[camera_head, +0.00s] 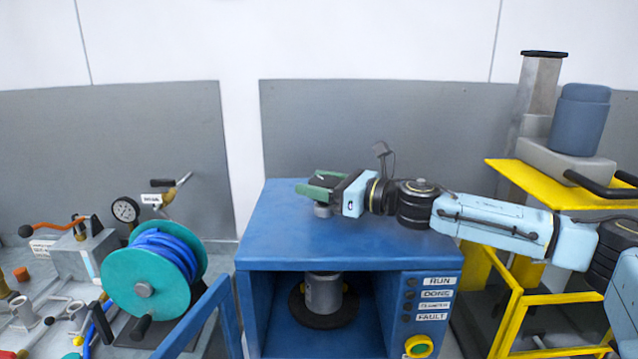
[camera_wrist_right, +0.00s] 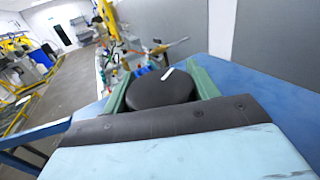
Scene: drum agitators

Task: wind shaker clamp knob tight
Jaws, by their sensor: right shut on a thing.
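The blue shaker cabinet (camera_head: 275,237) stands in the middle of the head view. Its clamp knob is black and round with a white mark on top; it shows best in the right wrist view (camera_wrist_right: 160,92). Under it, a short grey stem (camera_head: 322,211) rises from the cabinet top. My right gripper (camera_head: 318,188) reaches in from the right, low over the cabinet top. Its green fingers are shut on the knob, one on each side. In the head view the gripper partly hides the knob. Inside the cabinet a grey can (camera_head: 323,294) stands on a dark round plate. My left gripper is not in view.
The cabinet's front panel has RUN, DONE and FAULT labels and a yellow-ringed green button (camera_head: 419,347). A teal reel with blue hose (camera_head: 143,284) stands at left. A yellow frame (camera_head: 512,310) with a drum (camera_head: 580,120) stands at right.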

